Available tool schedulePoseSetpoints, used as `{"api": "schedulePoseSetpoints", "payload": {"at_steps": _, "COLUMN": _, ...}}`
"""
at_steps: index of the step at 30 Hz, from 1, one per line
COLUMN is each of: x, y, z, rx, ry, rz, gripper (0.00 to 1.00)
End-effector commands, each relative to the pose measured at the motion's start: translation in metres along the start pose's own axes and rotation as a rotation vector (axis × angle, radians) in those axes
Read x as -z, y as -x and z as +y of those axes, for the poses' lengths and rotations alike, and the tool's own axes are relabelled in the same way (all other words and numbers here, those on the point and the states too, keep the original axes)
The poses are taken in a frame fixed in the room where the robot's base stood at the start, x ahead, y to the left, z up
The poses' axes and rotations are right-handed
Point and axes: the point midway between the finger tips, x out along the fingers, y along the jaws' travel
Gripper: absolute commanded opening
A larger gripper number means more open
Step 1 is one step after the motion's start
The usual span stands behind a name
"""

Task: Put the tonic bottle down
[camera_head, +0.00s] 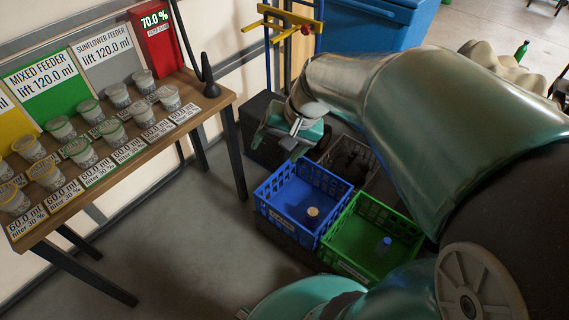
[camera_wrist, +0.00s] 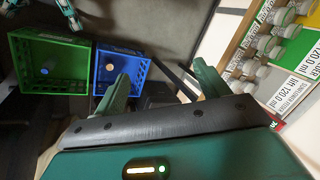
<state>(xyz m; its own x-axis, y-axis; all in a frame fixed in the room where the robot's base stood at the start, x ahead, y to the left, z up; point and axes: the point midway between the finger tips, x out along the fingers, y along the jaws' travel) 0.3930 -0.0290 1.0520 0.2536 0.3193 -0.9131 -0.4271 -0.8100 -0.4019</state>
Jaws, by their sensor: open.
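My gripper (camera_head: 296,136) hangs above and behind the crates in the head view. In the wrist view my gripper (camera_wrist: 164,88) shows two green fingers spread apart, with nothing between them. A small round-topped tan item (camera_head: 312,212) sits in the blue crate; it also shows in the wrist view (camera_wrist: 110,68). A small bluish bottle-like item (camera_head: 384,243) sits in the green crate. A green bottle (camera_head: 521,51) stands upright far off at the upper right. No label is readable, so I cannot tell which is the tonic bottle.
The blue crate (camera_head: 282,230) and green crate (camera_head: 345,268) stand side by side, with a dark crate (camera_head: 345,143) behind. A wooden table (camera_head: 216,100) with several lidded cups and feeder signs stands at left. Floor (camera_head: 190,235) between table and crates is clear.

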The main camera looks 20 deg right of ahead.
Motion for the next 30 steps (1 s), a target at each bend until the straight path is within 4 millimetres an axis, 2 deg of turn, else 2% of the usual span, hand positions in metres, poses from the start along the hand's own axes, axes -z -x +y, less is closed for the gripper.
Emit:
{"api": "schedulePoseSetpoints", "payload": {"at_steps": 1, "x": -0.012, "y": 0.008, "z": -0.005, "rx": -0.024, "ry": 0.058, "rz": 0.022, "gripper": 0.74}}
{"api": "schedulePoseSetpoints", "payload": {"at_steps": 6, "x": -0.046, "y": 0.029, "z": -0.009, "rx": -0.107, "ry": 0.230, "rz": 0.097, "gripper": 0.74}}
{"api": "schedulePoseSetpoints", "payload": {"at_steps": 15, "x": -0.091, "y": 0.061, "z": -0.005, "rx": -0.223, "ry": 0.499, "rz": 0.251, "gripper": 0.74}}
{"api": "schedulePoseSetpoints", "payload": {"at_steps": 21, "x": -0.102, "y": 0.069, "z": -0.001, "rx": -0.255, "ry": 0.573, "rz": 0.301, "gripper": 0.74}}
{"api": "schedulePoseSetpoints", "payload": {"at_steps": 30, "x": -0.102, "y": 0.070, "z": -0.001, "rx": -0.257, "ry": 0.576, "rz": 0.303, "gripper": 0.74}}
